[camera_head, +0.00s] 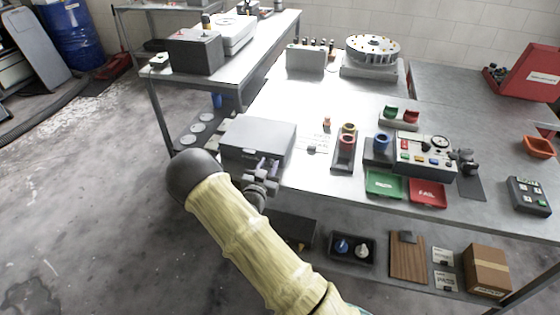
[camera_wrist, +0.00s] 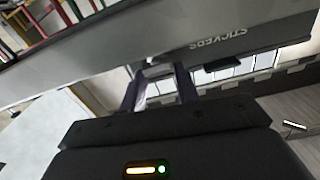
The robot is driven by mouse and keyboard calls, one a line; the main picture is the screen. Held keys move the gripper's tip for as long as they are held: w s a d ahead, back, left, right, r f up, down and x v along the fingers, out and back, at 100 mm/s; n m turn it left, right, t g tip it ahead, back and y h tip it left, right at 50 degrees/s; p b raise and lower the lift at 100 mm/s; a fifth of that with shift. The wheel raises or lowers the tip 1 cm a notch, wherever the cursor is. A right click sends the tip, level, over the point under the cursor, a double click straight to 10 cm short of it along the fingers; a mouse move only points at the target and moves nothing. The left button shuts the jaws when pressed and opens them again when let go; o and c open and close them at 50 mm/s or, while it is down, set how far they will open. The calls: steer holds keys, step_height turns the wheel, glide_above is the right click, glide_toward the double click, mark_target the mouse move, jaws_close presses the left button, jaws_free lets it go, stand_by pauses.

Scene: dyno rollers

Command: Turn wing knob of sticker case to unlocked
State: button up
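The sticker case (camera_head: 262,132) is a grey box with a flat, closed lid at the left front edge of the workbench. In the wrist view, the case's grey front (camera_wrist: 110,50) fills the upper part, with upside-down "STICKERS" lettering. My gripper (camera_head: 266,164) is at the front face of the case. In the wrist view, my gripper's two dark fingers (camera_wrist: 160,76) stand apart and point at the case front. A small pale piece, perhaps the wing knob (camera_wrist: 154,69), shows between the fingertips. I cannot make out its angle or whether the fingers touch it.
On the bench right of the case stand a ring holder (camera_head: 344,150), a tester with a dial (camera_head: 425,150), a green tray (camera_head: 385,186) and a red tray (camera_head: 428,192). A black bin (camera_head: 352,248) and a cardboard box (camera_head: 487,270) sit on the lower shelf.

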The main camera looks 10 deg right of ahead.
steer(key=shift+a+r+n+p, duration=0.15)
steer(key=shift+r+n+p, duration=0.15)
steer(key=shift+n+p, duration=0.2)
steer(key=b+v, duration=0.3)
steer(key=v, duration=1.4)
steer(key=s+d+r+n+g+y+p, duration=0.2)
steer(key=s+d+r+g+y+p, duration=0.1)
steer(key=r+p, duration=0.4)
steer(key=s+d+r+n+g+y+p, duration=0.2)
steer(key=s+r+g+y+p, duration=0.4)
steer(key=r, duration=0.8)
steer(key=shift+s+d+n+g+y+p, duration=0.3)
steer(key=shift+s+d+g+p, duration=0.2)
steer(key=shift+d+g+p, duration=0.45)
steer(key=shift+r, duration=0.15)
